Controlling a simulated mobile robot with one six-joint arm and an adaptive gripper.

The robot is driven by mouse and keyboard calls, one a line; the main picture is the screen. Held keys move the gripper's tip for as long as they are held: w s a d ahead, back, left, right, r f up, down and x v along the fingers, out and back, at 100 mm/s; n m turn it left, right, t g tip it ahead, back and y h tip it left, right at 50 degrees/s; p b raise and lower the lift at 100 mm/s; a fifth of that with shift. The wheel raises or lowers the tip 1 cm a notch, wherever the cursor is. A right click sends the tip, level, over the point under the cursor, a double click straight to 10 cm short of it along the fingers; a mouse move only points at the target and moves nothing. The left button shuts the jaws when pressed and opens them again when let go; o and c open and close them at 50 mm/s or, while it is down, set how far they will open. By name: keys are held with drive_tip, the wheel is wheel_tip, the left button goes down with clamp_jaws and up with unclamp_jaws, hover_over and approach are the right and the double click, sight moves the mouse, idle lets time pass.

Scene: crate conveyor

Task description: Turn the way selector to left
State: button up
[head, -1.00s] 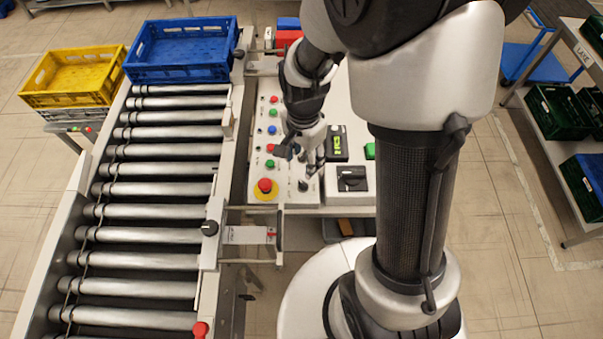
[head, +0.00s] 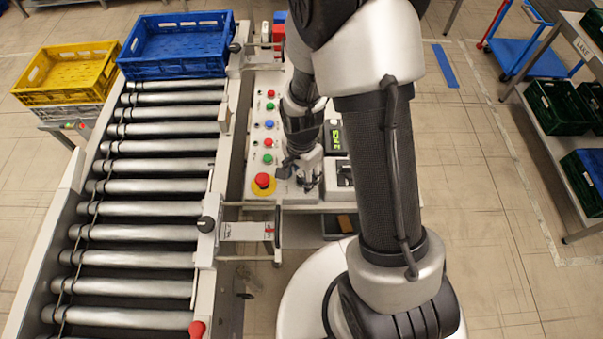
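The control panel (head: 283,200) stands to the right of the roller conveyor. My gripper (head: 302,185) points down over the panel's near part, just right of the red emergency stop button (head: 263,181) on its yellow base. The small dark selector knob seen there earlier is now mostly hidden behind my fingers, so I cannot tell its pointing direction or whether they touch it. The fingers are small and overlapping, so their opening is unclear. A larger black rotary switch (head: 344,174) sits to the right, partly covered by my arm.
Red, green and blue buttons (head: 269,125) line the panel's left side, and a lit display (head: 335,138) is beside my gripper. A blue crate (head: 178,66) sits at the conveyor's far end, with a yellow crate (head: 65,95) to its left. A metal stop plate (head: 245,231) lies nearer.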

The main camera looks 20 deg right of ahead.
drive_tip(key=c, duration=1)
drive_tip(key=n, duration=0.4)
drive_tip(key=shift+b, duration=0.3)
drive_tip(key=n, duration=0.5)
drive_tip(key=n+b, duration=0.1)
drive_tip(key=n, duration=0.3)
drive_tip(key=shift+n, duration=2.4)
